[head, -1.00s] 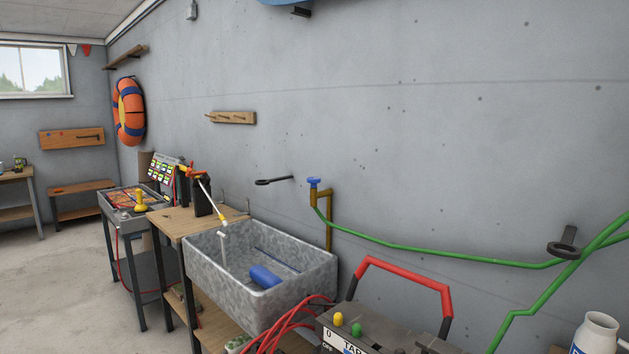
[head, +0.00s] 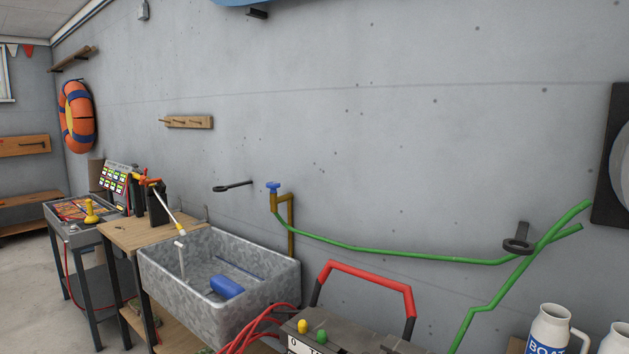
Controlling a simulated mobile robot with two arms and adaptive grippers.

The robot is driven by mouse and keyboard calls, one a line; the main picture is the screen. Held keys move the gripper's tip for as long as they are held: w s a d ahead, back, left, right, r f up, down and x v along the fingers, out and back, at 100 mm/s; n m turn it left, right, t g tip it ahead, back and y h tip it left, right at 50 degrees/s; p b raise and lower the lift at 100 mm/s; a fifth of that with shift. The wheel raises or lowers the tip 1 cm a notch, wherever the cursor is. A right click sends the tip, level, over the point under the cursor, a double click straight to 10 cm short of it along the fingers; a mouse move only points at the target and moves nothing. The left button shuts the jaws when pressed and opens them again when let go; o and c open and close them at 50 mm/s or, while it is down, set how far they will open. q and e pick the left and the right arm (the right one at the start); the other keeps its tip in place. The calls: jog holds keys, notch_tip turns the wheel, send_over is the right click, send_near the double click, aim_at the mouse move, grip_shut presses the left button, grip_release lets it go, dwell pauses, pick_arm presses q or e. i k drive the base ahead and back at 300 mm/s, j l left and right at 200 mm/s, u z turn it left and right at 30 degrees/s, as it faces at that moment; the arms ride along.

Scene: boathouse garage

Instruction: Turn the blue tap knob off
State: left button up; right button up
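The blue tap knob (head: 273,186) sits on top of a brass tap and pipe (head: 290,222) on the grey wall. It stands behind and above the right end of a grey stone-like sink (head: 220,305). A green hose (head: 400,254) runs from the tap to the right along the wall. The knob is too small here to tell its exact turn position. Neither of my grippers is in view.
A machine with a red-and-black handle (head: 366,276) stands in front, right of the sink, with red cables beside it. A blue object (head: 227,286) lies in the sink. White jugs (head: 551,330) are at lower right. A hose bracket (head: 518,245) sticks out from the wall.

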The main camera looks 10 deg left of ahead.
aim_at(273, 186)
jog(key=i+j+z, duration=0.2)
jog(key=j, duration=0.15)
jog(key=i+j+z, duration=0.2)
jog(key=j, duration=0.2)
jog(key=j+z, duration=0.2)
jog(key=j, duration=0.15)
jog(key=j+z, duration=0.2)
jog(key=j, duration=0.25)
jog(key=i, duration=0.05)
